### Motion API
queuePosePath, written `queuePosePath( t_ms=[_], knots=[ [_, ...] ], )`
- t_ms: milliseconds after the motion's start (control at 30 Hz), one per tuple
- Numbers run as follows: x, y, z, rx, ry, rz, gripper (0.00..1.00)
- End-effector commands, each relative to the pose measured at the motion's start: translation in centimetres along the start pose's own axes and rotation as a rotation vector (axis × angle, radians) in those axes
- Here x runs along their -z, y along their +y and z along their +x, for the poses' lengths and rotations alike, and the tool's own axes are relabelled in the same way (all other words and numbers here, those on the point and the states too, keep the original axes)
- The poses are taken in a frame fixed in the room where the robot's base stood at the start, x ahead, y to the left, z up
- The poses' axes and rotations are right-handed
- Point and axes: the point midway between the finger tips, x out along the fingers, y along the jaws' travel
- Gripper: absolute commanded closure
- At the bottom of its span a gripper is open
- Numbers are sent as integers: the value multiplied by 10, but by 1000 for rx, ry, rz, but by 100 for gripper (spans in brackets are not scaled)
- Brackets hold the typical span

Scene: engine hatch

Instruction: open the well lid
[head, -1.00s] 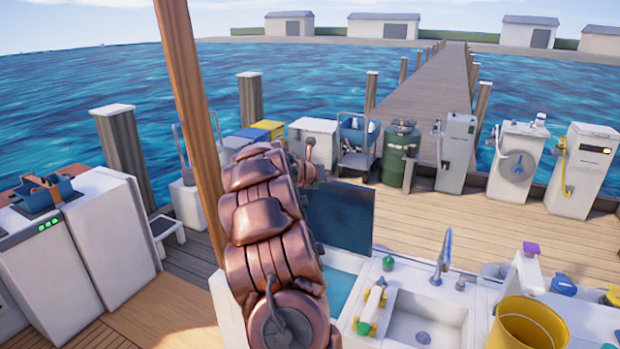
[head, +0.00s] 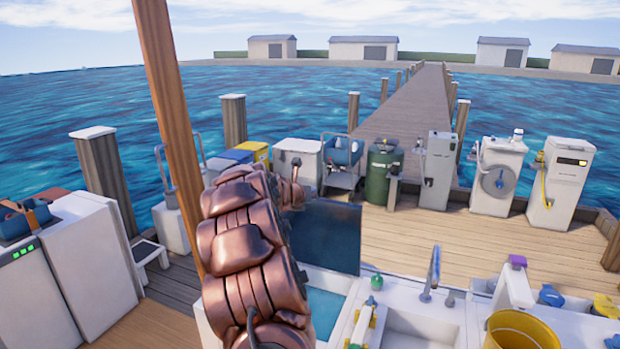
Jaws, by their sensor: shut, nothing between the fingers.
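The well lid, a dark flat panel (head: 326,238), stands raised and nearly upright at the back of the well. The well (head: 326,306) is a pale-blue opening in the white counter, left of the sink. My copper-coloured arm rises in front of the lid's left edge and hides that edge and part of the well. The far end of my arm bends away behind its own links. My gripper's fingers are hidden there, so I cannot see whether they touch the lid.
A sink with a tap (head: 432,274) and a yellow bucket (head: 520,328) are to the right on the counter. A green bottle (head: 376,282) stands beside the well. A wooden post (head: 176,130) rises left of my arm. Open deck (head: 470,240) lies behind the counter.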

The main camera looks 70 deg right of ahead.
Motion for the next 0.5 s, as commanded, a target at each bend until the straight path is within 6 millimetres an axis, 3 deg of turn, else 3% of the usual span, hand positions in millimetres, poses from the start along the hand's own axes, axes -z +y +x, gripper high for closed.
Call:
queuePosePath(
  t_ms=[233,500],
  knots=[
    [17,2,-17,-4,-1,-2,100],
    [-8,1,-27,-9,-1,1,100]
  ],
)
